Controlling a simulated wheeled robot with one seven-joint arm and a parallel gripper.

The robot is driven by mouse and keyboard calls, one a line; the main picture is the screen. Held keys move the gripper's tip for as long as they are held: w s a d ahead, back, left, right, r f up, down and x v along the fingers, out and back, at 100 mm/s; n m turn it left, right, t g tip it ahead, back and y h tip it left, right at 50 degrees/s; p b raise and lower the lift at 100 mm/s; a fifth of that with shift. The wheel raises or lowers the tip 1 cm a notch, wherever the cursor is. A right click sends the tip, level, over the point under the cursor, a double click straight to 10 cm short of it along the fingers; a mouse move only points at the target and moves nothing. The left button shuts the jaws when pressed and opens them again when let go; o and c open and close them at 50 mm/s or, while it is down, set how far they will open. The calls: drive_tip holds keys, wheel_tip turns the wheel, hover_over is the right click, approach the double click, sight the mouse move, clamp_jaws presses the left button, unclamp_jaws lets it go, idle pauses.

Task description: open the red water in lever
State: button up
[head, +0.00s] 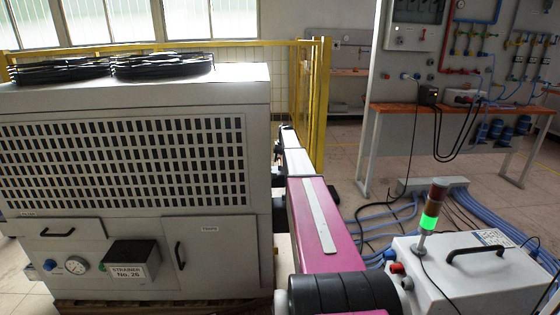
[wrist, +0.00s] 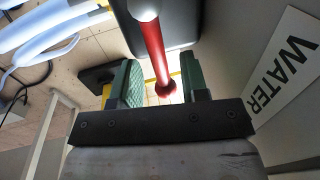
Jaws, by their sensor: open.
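The red water in lever (wrist: 157,50) shows in the wrist view as a red rod with a rounded end. It runs down from the top of the picture, and its lower end lies between the fingers in the picture. My gripper (wrist: 160,82) is open, with one green-padded finger on each side of the lever. Gaps show between the lever and both pads, wider on the left near the tip; the depth between them is hard to judge. The lever's upper part is cut off by the frame. In the head view I cannot make out the lever or the fingers.
A white WATER label (wrist: 285,68) is on the grey surface right of my gripper. Pale hoses (wrist: 50,25) are at upper left. In the head view, a grey cabinet (head: 130,235) stands left of my arm, a yellow fence (head: 319,105) behind, and a box with handle (head: 480,275) at right.

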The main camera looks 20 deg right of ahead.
drive_tip(key=shift+c, duration=0.3)
clamp_jaws()
drive_tip(key=shift+d, duration=0.1)
drive_tip(key=m, duration=0.1)
drive_tip(key=s+d+m, duration=0.1)
drive_tip(key=m, duration=0.1)
drive_tip(key=shift+d+m+t, duration=0.25)
drive_tip(key=shift+m+t, duration=0.05)
drive_tip(key=s+d+m+t+h, duration=0.1)
drive_tip(key=s+m, duration=0.5)
drive_tip(key=m, duration=0.8)
drive_tip(key=shift+s+d+h, duration=0.3)
drive_tip(key=shift+d+h, duration=0.1)
drive_tip(key=shift+h, duration=0.5)
drive_tip(key=shift+m, duration=0.3)
